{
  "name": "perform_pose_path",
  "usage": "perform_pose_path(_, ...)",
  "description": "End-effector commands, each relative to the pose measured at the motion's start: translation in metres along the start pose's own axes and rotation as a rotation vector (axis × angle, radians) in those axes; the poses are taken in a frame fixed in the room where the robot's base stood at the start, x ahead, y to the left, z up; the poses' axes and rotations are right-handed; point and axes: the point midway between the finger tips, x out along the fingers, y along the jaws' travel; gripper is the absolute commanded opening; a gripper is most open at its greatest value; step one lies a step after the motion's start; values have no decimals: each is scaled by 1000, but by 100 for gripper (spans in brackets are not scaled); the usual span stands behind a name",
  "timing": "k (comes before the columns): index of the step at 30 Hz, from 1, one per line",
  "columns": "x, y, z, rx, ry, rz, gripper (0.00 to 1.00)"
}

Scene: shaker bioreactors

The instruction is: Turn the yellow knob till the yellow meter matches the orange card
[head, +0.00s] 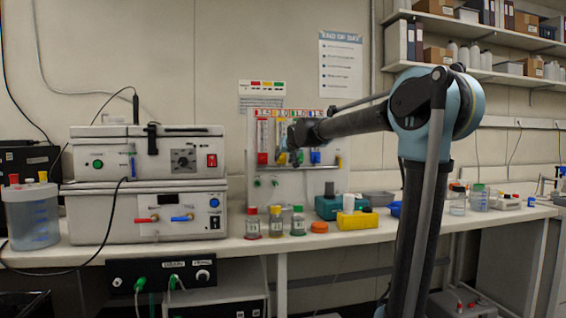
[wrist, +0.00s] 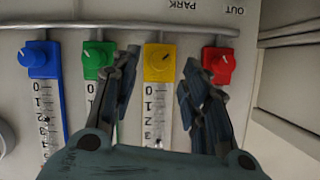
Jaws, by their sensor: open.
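The yellow knob (wrist: 159,62) is a round dial on a yellow block, under a clear scaled tube, the yellow meter (wrist: 158,110), in the wrist view, which looks upside down. My gripper (wrist: 160,74) is open, one finger on each side of the yellow block, with nothing visibly held. The meter's reading is too small to tell. In the head view the yellow meter (head: 280,132) stands on the panel, its lower part partly hidden by my gripper (head: 291,152). A row of small coloured cards (head: 264,112) tops the panel; I cannot tell their figures or surely pick out the orange one.
Red (wrist: 218,62), green (wrist: 95,58) and blue (wrist: 40,58) knobs flank the yellow one; the red one is close to my right finger. A metal rail (wrist: 130,28) runs along the panel. Capped bottles (head: 276,222) and a yellow rack (head: 357,220) stand on the bench below.

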Motion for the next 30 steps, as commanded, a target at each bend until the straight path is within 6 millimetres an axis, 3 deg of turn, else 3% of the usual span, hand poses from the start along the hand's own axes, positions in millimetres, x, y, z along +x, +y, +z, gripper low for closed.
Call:
perform_pose_path(9,31,0,0,0,0,0,42)
perform_pose_path(21,36,0,0,0,0,0,42)
perform_pose_path(22,36,0,0,0,0,0,39)
perform_pose_path(27,36,0,0,0,0,0,1)
perform_pose_path(30,36,1,0,0,0,0,0)
